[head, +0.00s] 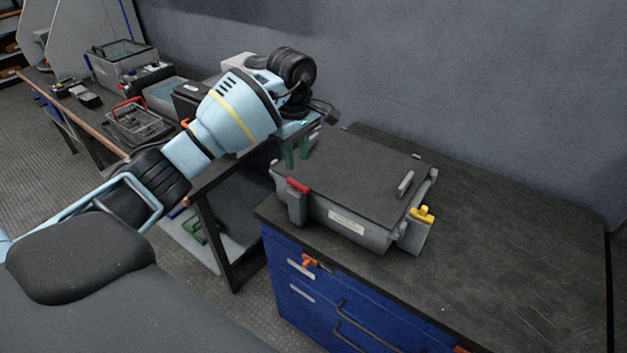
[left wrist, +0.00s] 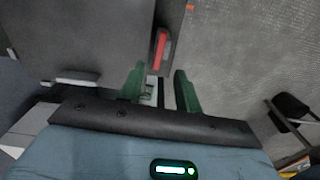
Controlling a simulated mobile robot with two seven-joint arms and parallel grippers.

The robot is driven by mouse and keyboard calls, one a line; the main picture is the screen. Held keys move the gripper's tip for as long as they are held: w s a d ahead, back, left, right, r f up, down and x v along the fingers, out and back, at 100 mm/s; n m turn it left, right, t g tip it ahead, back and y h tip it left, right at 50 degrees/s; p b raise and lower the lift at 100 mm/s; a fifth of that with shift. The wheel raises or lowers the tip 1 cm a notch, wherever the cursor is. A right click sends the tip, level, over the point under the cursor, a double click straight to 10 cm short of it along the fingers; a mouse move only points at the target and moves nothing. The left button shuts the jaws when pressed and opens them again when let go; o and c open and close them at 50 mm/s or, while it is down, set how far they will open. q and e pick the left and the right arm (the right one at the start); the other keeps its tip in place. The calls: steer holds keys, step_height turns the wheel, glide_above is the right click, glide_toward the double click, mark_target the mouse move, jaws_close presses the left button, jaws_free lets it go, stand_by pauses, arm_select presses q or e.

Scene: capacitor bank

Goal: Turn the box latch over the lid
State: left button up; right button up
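A grey box (head: 345,222) with a flat dark lid (head: 350,165) stands on the workbench. The lid looks shut. A red latch piece (head: 298,186) is at the box's front left corner; it also shows in the left wrist view (left wrist: 160,48), ahead of the fingers. A yellow piece (head: 424,213) is at the right end. My left gripper (head: 296,154) is at the box's left side, its green fingers pointing down. In the left wrist view the fingers (left wrist: 160,90) are apart, with a small pale part between them; I cannot tell whether they touch it. My right gripper is not in view.
The workbench top (head: 510,250) is clear to the right of the box. A grey wall (head: 480,70) stands behind. A second table at the left holds a wire basket (head: 138,122) and a grey case (head: 122,62). An orange piece (head: 309,261) is on the blue drawer front.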

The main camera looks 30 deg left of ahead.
mark_target(297, 183)
arm_select(q)
steer(key=shift+a+r, duration=0.15)
steer(key=shift+f, duration=3.95)
jaws_close()
